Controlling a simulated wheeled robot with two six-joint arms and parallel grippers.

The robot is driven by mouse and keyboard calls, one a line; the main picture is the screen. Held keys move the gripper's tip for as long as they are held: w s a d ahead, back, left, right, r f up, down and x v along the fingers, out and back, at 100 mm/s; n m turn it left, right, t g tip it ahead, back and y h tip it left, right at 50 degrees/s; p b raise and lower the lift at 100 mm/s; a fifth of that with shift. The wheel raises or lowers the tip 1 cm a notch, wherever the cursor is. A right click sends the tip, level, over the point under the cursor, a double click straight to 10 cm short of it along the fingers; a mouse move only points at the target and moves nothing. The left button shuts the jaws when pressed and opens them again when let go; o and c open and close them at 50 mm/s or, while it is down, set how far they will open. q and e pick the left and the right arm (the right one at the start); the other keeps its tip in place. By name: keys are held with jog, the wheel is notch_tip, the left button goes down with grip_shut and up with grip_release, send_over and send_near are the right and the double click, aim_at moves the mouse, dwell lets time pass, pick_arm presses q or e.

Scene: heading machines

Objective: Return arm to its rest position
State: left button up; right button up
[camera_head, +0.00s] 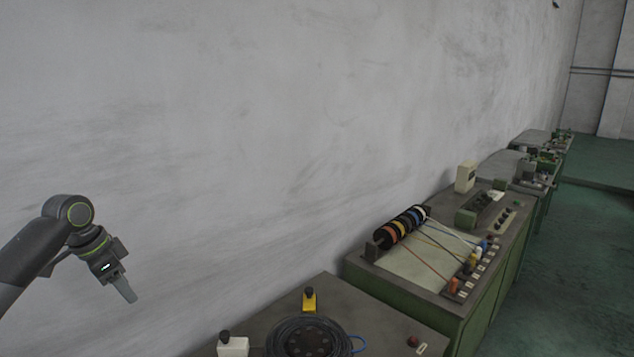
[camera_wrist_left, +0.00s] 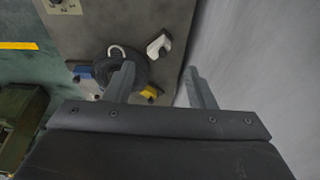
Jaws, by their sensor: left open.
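My left arm comes in from the left in the head view, bent at a joint with a yellow-green ring. My left gripper (camera_head: 126,292) points down and to the right in front of the grey wall, apart from the machines. In the left wrist view the two fingers of my left gripper (camera_wrist_left: 163,88) stand apart, with nothing held between them. Below them lie a coil of black cable (camera_wrist_left: 135,70), a white block (camera_wrist_left: 159,44) and a yellow block (camera_wrist_left: 150,92). My right gripper is not in view.
The nearest machine top (camera_head: 262,318) carries a black cable coil (camera_head: 305,338), a yellow block (camera_head: 309,301) and a white block (camera_head: 233,346). A green machine (camera_head: 408,268) with coloured spools stands behind it, with more machines along the wall (camera_head: 250,130). Green floor (camera_head: 575,275) is clear at right.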

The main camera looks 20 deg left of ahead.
pick_arm(q)
jog(key=s+d+f, duration=0.4)
jog(key=d+f, duration=0.1)
jog(key=f, duration=0.3)
jog(key=s+d+f+g+y, duration=0.1)
jog(key=s+d+f, duration=0.35)
jog(key=f, duration=0.35)
jog(key=s+d+f, duration=0.3)
jog(key=d+f, duration=0.3)
jog(key=f, duration=0.2)
jog(key=s+d+n+t+y, duration=0.1)
jog(key=s+d+n, duration=0.2)
jog(key=s+d, duration=0.35)
jog(key=s+d+n+t+y, duration=0.1)
jog(key=s+d+n, duration=0.2)
jog(key=s, duration=0.6)
notch_tip(320, 180, down, 35)
jog(key=a+g+b, duration=0.1)
jog(key=b, duration=1)
jog(key=s+f+b, duration=0.5)
jog(key=s+f, duration=0.2)
jog(key=f, duration=0.6)
jog(key=s+d+f+g+b, duration=0.1)
jog(key=s+f+b, duration=0.5)
jog(key=f, duration=0.8)
jog(key=shift+s+g+h, duration=0.3)
jog(key=shift+s, duration=0.85)
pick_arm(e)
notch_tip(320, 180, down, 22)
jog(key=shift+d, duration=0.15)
